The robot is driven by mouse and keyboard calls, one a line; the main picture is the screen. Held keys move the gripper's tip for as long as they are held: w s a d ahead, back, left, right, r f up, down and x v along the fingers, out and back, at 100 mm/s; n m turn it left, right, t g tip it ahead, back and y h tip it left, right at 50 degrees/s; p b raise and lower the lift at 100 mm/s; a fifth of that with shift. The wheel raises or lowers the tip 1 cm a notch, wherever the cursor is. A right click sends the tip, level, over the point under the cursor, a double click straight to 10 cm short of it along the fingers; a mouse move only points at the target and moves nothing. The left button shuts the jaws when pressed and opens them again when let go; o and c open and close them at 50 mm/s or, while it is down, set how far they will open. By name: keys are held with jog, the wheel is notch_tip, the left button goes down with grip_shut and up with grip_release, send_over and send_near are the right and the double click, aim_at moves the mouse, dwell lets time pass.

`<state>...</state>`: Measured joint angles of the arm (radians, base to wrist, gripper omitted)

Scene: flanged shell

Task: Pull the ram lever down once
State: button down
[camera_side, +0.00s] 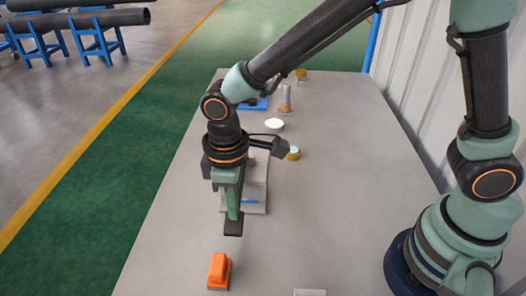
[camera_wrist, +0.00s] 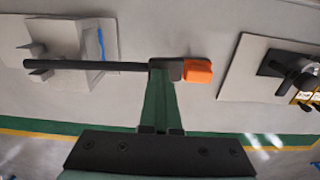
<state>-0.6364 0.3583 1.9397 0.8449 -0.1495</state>
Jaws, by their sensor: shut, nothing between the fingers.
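The press (camera_wrist: 75,40), a pale grey stand with a blue strip, is at upper left in the wrist view. It is partly hidden behind my gripper in the side view (camera_side: 258,192). The ram lever (camera_wrist: 105,66) appears as a long dark bar running right from it toward my fingertips. An orange block (camera_wrist: 198,71) lies just past the fingertips in line with the bar; it also shows in the side view (camera_side: 219,269). I cannot tell whether it joins the bar. My gripper (camera_side: 233,228) is shut, pointing down beside or over the bar; contact is unclear.
A pale plate (camera_wrist: 245,75) with a dark fixture is at right in the wrist view. Small cylinders and a white disc (camera_side: 274,125) stand farther back on the grey table (camera_side: 345,170). The table's right side is mostly clear. A corrugated wall (camera_side: 415,90) rises behind it.

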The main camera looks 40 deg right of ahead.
notch_tip(320, 180, up, 12)
dwell(1.3)
jog(key=s+d+r+m+t, duration=0.1)
jog(key=d+m, duration=0.3)
jog(key=d, duration=0.7)
jog(key=s+d+r+m+t, duration=0.2)
jog(key=d+m+t, duration=0.2)
jog(key=d, duration=0.8)
jog(key=shift+d+m+t, duration=0.25)
jog(key=shift+m+t, duration=0.05)
jog(key=shift+m, duration=0.2)
